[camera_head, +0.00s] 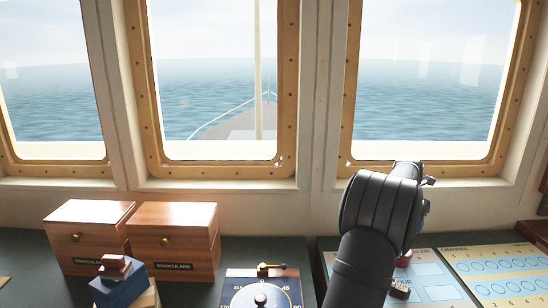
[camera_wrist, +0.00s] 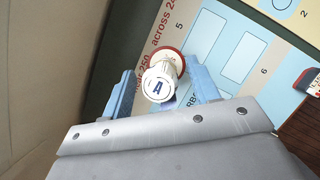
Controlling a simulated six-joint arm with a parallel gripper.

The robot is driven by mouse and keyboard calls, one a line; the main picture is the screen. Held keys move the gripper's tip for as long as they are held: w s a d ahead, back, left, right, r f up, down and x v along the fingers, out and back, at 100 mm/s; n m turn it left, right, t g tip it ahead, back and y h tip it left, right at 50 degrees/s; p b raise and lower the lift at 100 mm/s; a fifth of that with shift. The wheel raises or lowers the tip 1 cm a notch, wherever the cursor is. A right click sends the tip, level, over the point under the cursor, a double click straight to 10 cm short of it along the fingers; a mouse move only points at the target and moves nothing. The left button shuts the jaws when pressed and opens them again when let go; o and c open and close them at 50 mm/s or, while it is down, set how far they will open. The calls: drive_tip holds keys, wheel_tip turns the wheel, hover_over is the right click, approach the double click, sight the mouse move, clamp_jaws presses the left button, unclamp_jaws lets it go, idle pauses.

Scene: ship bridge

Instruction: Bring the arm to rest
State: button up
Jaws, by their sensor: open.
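My arm (camera_head: 370,240) rises from the bottom right of the head view, in front of a printed board, and hides my gripper there. In the wrist view my gripper (camera_wrist: 160,70) is open, its two blue fingers spread. A white round piece (camera_wrist: 157,84) marked "A", with a red-brown rim or base, shows between the fingers. I cannot tell whether they touch it. The printed board (camera_wrist: 215,35) with pale blue boxes and numbers lies beyond it.
Two wooden binocular boxes (camera_head: 88,232) (camera_head: 172,238) stand at left, with stacked blocks (camera_head: 118,285) before them. A dial panel (camera_head: 262,290) is at the centre. A channel board (camera_head: 500,270) lies at right. Windows line the back.

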drive_tip(key=v, duration=1.2)
drive_tip(key=x, duration=1.3)
drive_tip(key=r, duration=0.4)
drive_tip(key=shift+s+r, duration=0.25)
drive_tip(key=shift+r, duration=0.15)
drive_tip(key=s+d+r, duration=0.5)
drive_tip(key=s+r, duration=0.2)
drive_tip(key=s, duration=0.4)
drive_tip(key=s+f+m+g, duration=0.1)
drive_tip(key=s+f+m, duration=0.15)
drive_tip(key=s, duration=0.65)
drive_tip(key=s+f+m, duration=0.2)
drive_tip(key=s+f, duration=0.1)
drive_tip(key=s, duration=0.5)
drive_tip(key=w+a+f, duration=0.3)
drive_tip(key=w+f, duration=0.4)
drive_tip(key=w, duration=0.3)
drive_tip(key=shift+g+h, duration=0.3)
drive_tip(key=shift+h, duration=0.1)
drive_tip(key=shift+a, duration=0.1)
